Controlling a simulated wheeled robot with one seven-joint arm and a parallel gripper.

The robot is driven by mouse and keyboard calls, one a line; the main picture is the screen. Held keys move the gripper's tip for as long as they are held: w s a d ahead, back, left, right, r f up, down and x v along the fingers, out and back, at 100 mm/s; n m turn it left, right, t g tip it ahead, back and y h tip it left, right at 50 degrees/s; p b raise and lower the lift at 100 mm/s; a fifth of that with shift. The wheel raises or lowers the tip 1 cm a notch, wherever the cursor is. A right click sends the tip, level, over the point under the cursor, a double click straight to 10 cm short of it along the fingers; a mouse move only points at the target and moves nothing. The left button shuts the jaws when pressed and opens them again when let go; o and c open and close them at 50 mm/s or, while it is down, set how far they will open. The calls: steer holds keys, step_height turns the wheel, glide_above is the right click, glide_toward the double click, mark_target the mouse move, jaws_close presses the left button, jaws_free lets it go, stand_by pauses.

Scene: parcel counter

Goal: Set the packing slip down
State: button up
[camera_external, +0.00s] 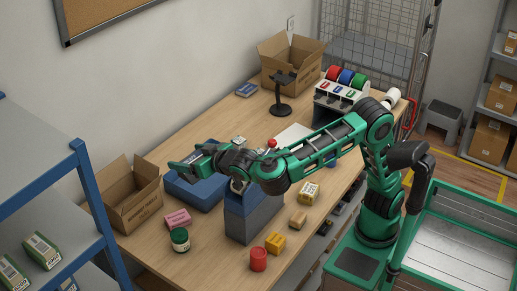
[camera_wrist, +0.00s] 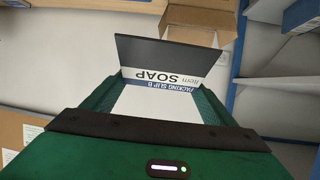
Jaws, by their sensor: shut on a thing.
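The packing slip (camera_wrist: 165,103) is a white sheet with a blue band and the words "PACKING SLIP B, Item SOAP", upside down in the wrist view. A dark grey panel (camera_wrist: 150,52) adjoins its printed end. My gripper (camera_wrist: 160,100) is shut on the slip, its green fingers at both sides. In the external view my gripper (camera_external: 180,172) reaches left over the blue tray (camera_external: 197,193), seemingly above it. I cannot make out the slip clearly there.
An open carton (camera_external: 135,200) stands left of my gripper. A pink box (camera_external: 178,219), a green jar (camera_external: 180,239) and a red can (camera_external: 258,259) stand on the wooden counter (camera_external: 215,255). A tall blue-grey bin (camera_external: 250,218) stands under my forearm. Some wood is bare between the small items.

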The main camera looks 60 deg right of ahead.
steer(key=w+d+m+h, duration=0.1)
steer(key=w+d, duration=0.4)
steer(key=d, duration=0.3)
steer(key=w+d+m+g+h, duration=0.15)
steer(key=w+d, duration=0.25)
steer(key=d, duration=0.5)
steer(key=w+d+m+h, duration=0.1)
steer(key=w+d+h, duration=0.1)
steer(key=w+d, duration=0.45)
steer(key=d+m+g+h, duration=0.3)
steer(key=d+m+h, duration=0.1)
steer(key=d, duration=2.6)
step_height(320, 180, down, 18)
steer(key=shift+t+y, duration=0.25)
steer(key=w+d+f, duration=0.1)
steer(key=d+f, duration=0.1)
steer(key=d, duration=0.2)
steer(key=w+d+f, duration=0.1)
steer(key=d+f, duration=0.1)
steer(key=d, duration=0.2)
steer(key=w+d+f, duration=0.1)
steer(key=d+f, duration=0.2)
steer(key=d, duration=0.1)
steer(key=shift+w+f, duration=0.1)
steer(key=shift+f, duration=2)
